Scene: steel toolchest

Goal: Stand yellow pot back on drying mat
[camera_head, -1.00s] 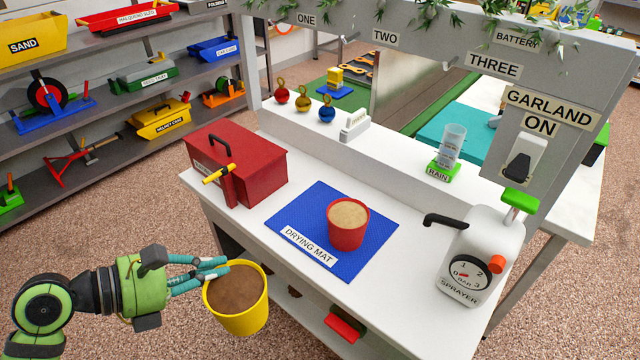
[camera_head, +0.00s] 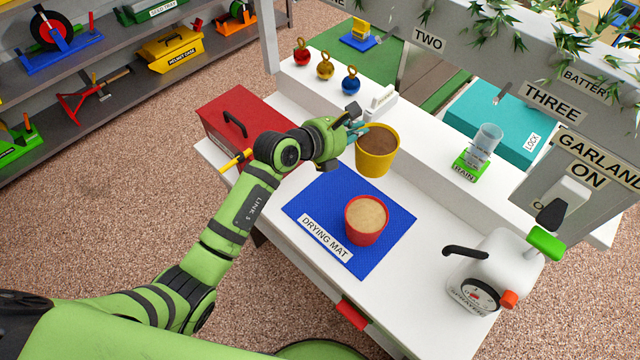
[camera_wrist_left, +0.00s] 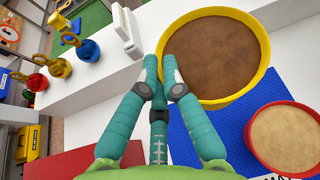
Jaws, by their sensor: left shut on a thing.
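The yellow pot (camera_head: 377,165), filled with brown soil, is held upright by its rim in my left gripper (camera_head: 357,133). In the head view it shows above the far edge of the blue drying mat (camera_head: 298,204); its height over the table is hard to tell. In the left wrist view the fingers (camera_wrist_left: 160,82) are closed on the near rim of the yellow pot (camera_wrist_left: 262,62). A red pot (camera_head: 366,236) with pale sandy fill stands on the drying mat. My right gripper is not in view.
A red toolbox (camera_head: 238,112) stands left of the mat, partly behind my arm. A white sprayer (camera_head: 500,262) stands at the right. Three coloured weights (camera_head: 326,70) and a rain gauge (camera_head: 482,150) stand on the raised back ledge. The mat's left part is clear.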

